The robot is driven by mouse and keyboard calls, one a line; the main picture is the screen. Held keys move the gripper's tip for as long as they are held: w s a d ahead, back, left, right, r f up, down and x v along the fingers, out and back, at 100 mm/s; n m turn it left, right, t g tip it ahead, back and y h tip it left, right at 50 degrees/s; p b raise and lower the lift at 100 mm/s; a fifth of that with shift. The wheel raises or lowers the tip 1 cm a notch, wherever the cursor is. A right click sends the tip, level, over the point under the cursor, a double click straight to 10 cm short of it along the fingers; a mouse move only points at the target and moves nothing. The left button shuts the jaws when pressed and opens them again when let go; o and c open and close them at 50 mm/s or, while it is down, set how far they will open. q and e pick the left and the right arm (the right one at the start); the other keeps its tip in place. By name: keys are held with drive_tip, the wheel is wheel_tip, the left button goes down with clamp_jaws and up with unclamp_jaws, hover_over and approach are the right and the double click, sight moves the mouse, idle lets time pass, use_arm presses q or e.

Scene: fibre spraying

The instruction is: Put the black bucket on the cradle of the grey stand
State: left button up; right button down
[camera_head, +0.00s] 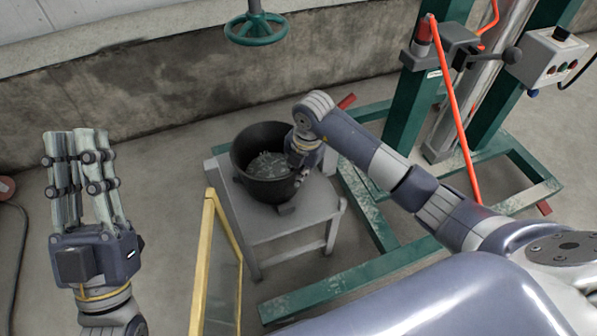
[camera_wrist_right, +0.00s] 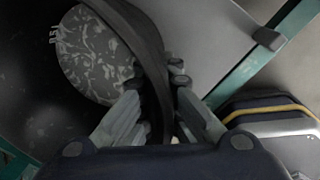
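The black bucket (camera_head: 262,140) is upright over the top of the grey stand (camera_head: 290,224), with pale patterned material (camera_head: 268,165) inside. It appears to rest there among small cradle blocks (camera_head: 287,208); its underside is hidden, so I cannot tell whether it is fully seated. My right gripper (camera_head: 303,160) is at the bucket's right rim. In the right wrist view, the fingers (camera_wrist_right: 155,85) are on both sides of the bucket rim (camera_wrist_right: 135,28) and look closed on it. My left gripper (camera_head: 72,135) is open and empty, pointing up at the far left, away from the stand.
A yellow-framed panel (camera_head: 203,262) leans close to the stand's left front. A green steel frame (camera_head: 362,205) with an orange-red hose (camera_head: 459,120) stands to the right. A green handwheel (camera_head: 255,29) hangs behind the bucket. The floor at left is mostly free.

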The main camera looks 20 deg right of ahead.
drive_tip(key=shift+w, duration=0.1)
drive_tip(key=c, duration=1.8)
unclamp_jaws()
use_arm(q)
drive_tip(key=shift+s+r, duration=0.1)
